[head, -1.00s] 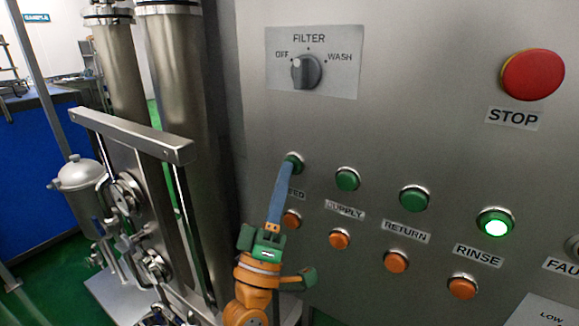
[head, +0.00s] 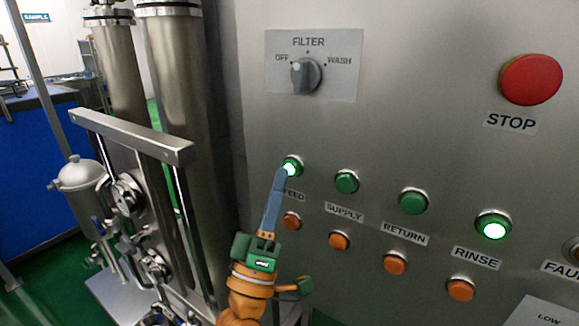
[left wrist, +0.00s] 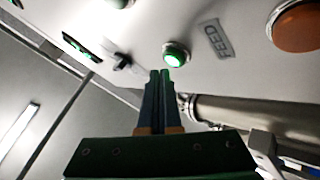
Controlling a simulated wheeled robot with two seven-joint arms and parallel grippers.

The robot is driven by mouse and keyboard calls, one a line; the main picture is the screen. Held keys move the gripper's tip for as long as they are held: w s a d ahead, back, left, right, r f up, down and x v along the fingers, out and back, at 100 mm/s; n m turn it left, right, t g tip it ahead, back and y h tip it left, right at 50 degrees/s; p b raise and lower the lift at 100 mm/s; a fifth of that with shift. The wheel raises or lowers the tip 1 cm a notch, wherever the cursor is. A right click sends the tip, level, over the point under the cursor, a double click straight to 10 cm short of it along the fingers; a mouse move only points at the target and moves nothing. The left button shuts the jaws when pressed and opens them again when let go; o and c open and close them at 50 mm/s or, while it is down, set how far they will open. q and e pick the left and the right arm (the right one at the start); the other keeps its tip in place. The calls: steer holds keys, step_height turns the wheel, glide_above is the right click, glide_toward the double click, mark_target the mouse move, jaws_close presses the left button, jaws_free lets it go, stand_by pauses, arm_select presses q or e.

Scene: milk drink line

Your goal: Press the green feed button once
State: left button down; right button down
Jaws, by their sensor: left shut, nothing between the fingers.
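The green feed button (head: 292,167) is lit, at the left end of the row of green buttons on the steel panel, above the FEED label (head: 293,195). It also shows lit in the left wrist view (left wrist: 175,55). My left gripper (head: 283,174) is shut and empty. Its blue fingertips are just below and in front of the button and overlap its lower edge in the head view. In the left wrist view a small gap seems to show between the tips (left wrist: 160,73) and the button. My right gripper is not in view.
The green SUPPLY button (head: 346,182) and RETURN button (head: 413,201) are unlit; the RINSE button (head: 493,225) is lit. Several orange buttons (head: 339,240) sit below. The red STOP button (head: 531,79) is upper right, and the FILTER knob (head: 307,75) points to OFF. Steel piping stands left.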

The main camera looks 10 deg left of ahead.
arm_select(q)
steer(key=s, duration=0.1)
steer(key=s+a, duration=0.1)
steer(key=s, duration=0.1)
steer(key=s+p, duration=0.1)
steer(key=shift+s+a, duration=0.3)
steer(key=shift+a, duration=0.1)
stand_by(0.5)
